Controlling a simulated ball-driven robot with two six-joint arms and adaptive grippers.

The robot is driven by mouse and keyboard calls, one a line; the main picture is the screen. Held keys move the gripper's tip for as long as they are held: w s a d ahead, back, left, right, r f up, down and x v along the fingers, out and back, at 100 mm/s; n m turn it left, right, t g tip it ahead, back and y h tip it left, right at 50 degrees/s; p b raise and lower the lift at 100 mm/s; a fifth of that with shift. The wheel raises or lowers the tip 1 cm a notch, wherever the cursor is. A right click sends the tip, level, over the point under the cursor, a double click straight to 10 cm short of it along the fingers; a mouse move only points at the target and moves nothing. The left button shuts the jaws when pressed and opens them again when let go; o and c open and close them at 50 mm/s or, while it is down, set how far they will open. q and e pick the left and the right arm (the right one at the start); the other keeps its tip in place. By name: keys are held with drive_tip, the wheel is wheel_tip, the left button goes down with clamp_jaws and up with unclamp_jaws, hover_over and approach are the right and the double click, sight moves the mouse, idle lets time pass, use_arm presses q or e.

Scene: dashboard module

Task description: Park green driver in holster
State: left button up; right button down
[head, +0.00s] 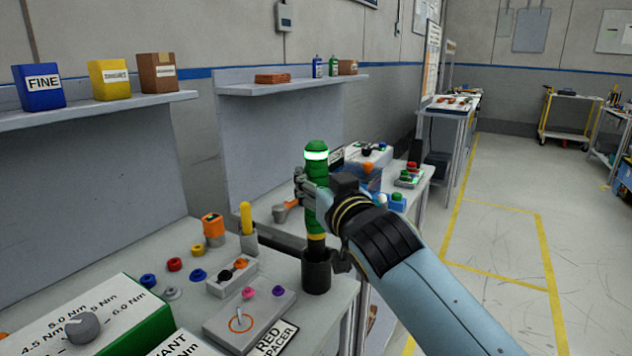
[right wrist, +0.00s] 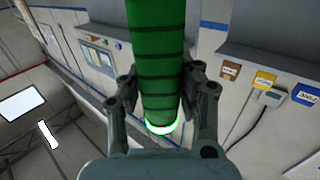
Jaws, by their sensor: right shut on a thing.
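The green driver (head: 316,201) stands upright in the head view, with a lit white-green ring near its top. My right gripper (head: 308,188) is shut on its green body. The driver's lower end, with a yellow band, meets the mouth of a dark round holster (head: 316,272) at the table's right edge. How deep the tip sits inside is hidden. In the right wrist view the ribbed green driver (right wrist: 157,60) lies between the two fingers of my right gripper (right wrist: 160,90). My left gripper is not in view.
A yellow-handled tool (head: 246,218) stands in a grey holder left of the holster. A second bench with buttons stands behind. Floor at right is clear.

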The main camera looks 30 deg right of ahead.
drive_tip(key=shift+f+b, duration=0.45)
drive_tip(key=shift+b, duration=0.05)
idle(0.5)
drive_tip(key=c, duration=0.9)
unclamp_jaws()
drive_tip(key=shift+o, duration=0.3)
drive_tip(key=shift+f, duration=0.15)
drive_tip(key=shift+s, duration=0.1)
